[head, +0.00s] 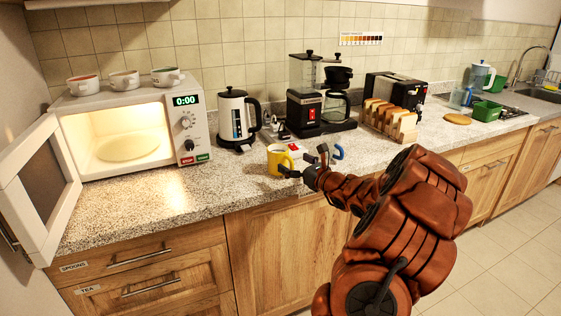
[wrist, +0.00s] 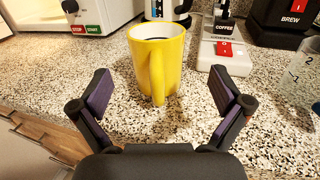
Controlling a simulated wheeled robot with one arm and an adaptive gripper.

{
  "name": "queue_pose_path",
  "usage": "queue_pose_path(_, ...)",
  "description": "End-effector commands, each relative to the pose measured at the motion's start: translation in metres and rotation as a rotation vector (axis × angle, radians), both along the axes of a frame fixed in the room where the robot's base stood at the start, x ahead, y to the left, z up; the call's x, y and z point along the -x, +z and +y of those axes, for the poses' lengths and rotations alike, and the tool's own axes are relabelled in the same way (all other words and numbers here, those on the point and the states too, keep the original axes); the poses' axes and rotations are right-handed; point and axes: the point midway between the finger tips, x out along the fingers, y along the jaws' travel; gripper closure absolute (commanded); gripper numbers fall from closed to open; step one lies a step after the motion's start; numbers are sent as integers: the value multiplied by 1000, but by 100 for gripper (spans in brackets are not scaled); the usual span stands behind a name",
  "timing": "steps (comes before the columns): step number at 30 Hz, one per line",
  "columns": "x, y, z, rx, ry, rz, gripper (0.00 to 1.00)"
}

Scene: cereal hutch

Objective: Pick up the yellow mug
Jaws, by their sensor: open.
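The yellow mug (head: 276,163) stands upright on the speckled counter, in front of the kettle and coffee maker. My gripper (head: 301,166) is at the mug's right side in the head view. In the wrist view my gripper (wrist: 160,88) is open, with its two dark fingers spread left and right of the mug's near side. I cannot tell whether the fingers touch it; a gap shows on each side.
The kettle (head: 236,118) and coffee maker (head: 318,105) stand behind.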

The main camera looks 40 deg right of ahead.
Motion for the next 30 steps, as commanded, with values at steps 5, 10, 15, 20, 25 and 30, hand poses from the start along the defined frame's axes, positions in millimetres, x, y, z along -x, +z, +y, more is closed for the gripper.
queue_pose_path(5, -18, 1, 7, 2, 17, 0, 0)
queue_pose_path(10, -35, 1, 3, 5, 18, 3, 0)
queue_pose_path(15, -52, 0, 0, 3, 17, 4, 0)
queue_pose_path(20, -62, 1, -1, 3, 16, 1, 0)
queue_pose_path(25, -64, 1, -1, 2, 15, -1, 0)
queue_pose_path(30, -63, 1, -2, 2, 14, -1, 6)
